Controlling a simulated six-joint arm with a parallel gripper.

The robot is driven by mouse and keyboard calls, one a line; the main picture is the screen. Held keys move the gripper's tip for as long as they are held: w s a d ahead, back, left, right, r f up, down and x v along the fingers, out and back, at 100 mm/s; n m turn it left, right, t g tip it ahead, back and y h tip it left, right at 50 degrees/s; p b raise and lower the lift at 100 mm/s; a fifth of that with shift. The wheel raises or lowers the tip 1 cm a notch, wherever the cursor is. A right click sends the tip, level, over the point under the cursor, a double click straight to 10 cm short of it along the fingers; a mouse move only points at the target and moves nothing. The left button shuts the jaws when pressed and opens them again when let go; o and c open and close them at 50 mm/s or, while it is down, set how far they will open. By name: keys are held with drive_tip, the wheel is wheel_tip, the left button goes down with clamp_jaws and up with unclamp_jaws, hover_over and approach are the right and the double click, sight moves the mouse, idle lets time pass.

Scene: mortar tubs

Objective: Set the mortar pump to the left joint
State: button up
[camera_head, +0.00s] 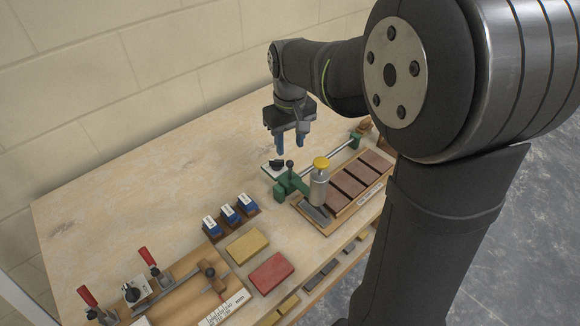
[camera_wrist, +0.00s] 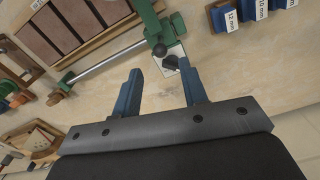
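The mortar pump (camera_head: 318,187) is a grey cylinder with a yellow cap, standing upright at the near-left end of the brick row. A green carriage (camera_head: 291,187) joins it to a silver rail (camera_head: 328,156). A black knob (camera_head: 276,164) sits on a pale plate beside the carriage; the wrist view also shows this knob (camera_wrist: 171,62). Brown bricks (camera_head: 348,183) lie in a wooden tray (camera_head: 341,220) with narrow joints between them. My gripper (camera_head: 293,150) is open and empty above the table, behind the carriage. In the wrist view its blue fingers (camera_wrist: 160,78) are apart, with the knob between and beyond them.
Several blue labelled blocks (camera_head: 229,214) stand left of the tray. A yellow block (camera_head: 247,245) and a red block (camera_head: 271,272) lie in front of them. A wooden fixture with red-handled clamps (camera_head: 148,256) is at the front left. The table's back left is clear.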

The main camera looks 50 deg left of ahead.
sight(290, 161)
wheel_tip(290, 161, down, 9)
drive_tip(key=shift+f, duration=0.15)
clamp_jaws()
